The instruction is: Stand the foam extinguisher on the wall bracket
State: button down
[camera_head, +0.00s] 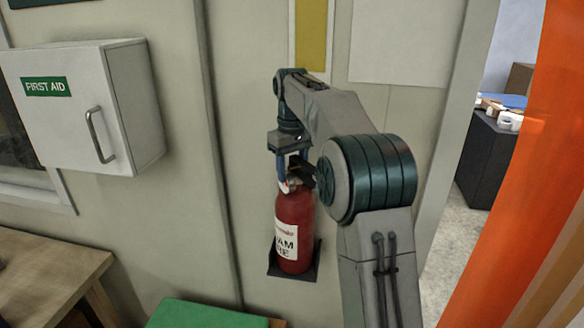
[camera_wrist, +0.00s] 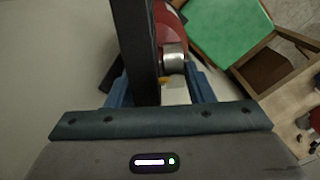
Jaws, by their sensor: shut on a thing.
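The foam extinguisher (camera_head: 294,225) is a red cylinder with a white label, upright against the wall in the head view. Its base is at the dark wall bracket (camera_head: 310,275); I cannot tell whether it rests on the plate or is just above it. My gripper (camera_head: 291,170) is shut on the extinguisher's top, around the handle and valve. In the wrist view, the extinguisher's red shoulder and metal collar (camera_wrist: 174,57) show below the dark handle. My gripper's blue fingers (camera_wrist: 160,88) are on either side. The bracket is mostly hidden there.
A white first aid cabinet (camera_head: 82,105) is on the wall at left. A wooden table (camera_head: 50,275) stands at lower left. An orange panel (camera_head: 515,170) and a doorway are at right.

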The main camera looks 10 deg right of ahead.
jog(key=shift+r, duration=0.3)
jog(key=c, duration=0.6)
grip_release()
jog(key=shift+s, duration=0.2)
jog(key=shift+f, duration=0.4)
notch_tip(320, 180, up, 13)
jog(key=shift+f, duration=0.2)
